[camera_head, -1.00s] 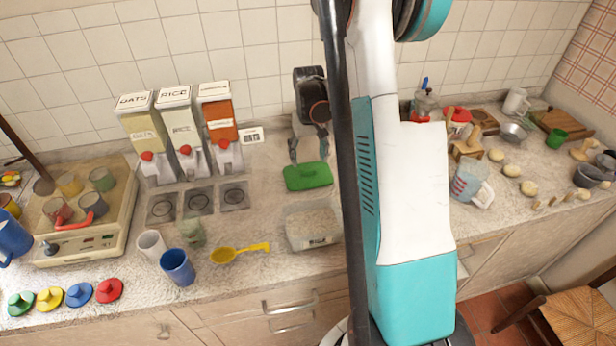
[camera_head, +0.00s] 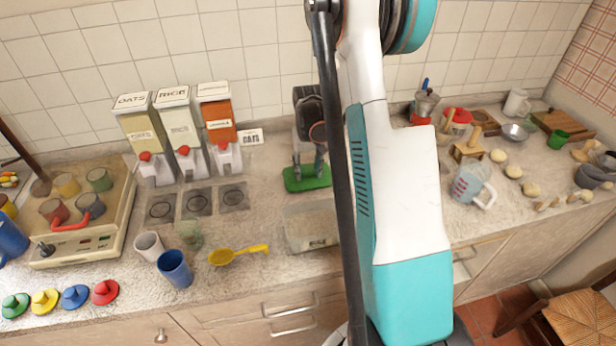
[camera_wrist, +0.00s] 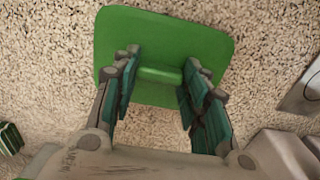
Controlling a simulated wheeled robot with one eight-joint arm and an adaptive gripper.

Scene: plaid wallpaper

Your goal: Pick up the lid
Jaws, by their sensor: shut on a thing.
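The green rectangular lid (camera_head: 292,184) with a raised bar handle lies on the counter, behind the clear container. In the wrist view the lid (camera_wrist: 170,35) fills the upper middle. My gripper (camera_head: 308,176) is over the lid from above. In the wrist view its fingers (camera_wrist: 162,66) are at the two ends of the lid's handle (camera_wrist: 159,75) and shut on it. The lid looks flat on or very close to the speckled counter; I cannot see a gap under it.
A clear container (camera_head: 309,232) stands in front of the lid, partly behind my arm. A yellow scoop (camera_head: 236,255) lies to the left. The oats and rice dispensers (camera_head: 180,130) stand at the back left.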

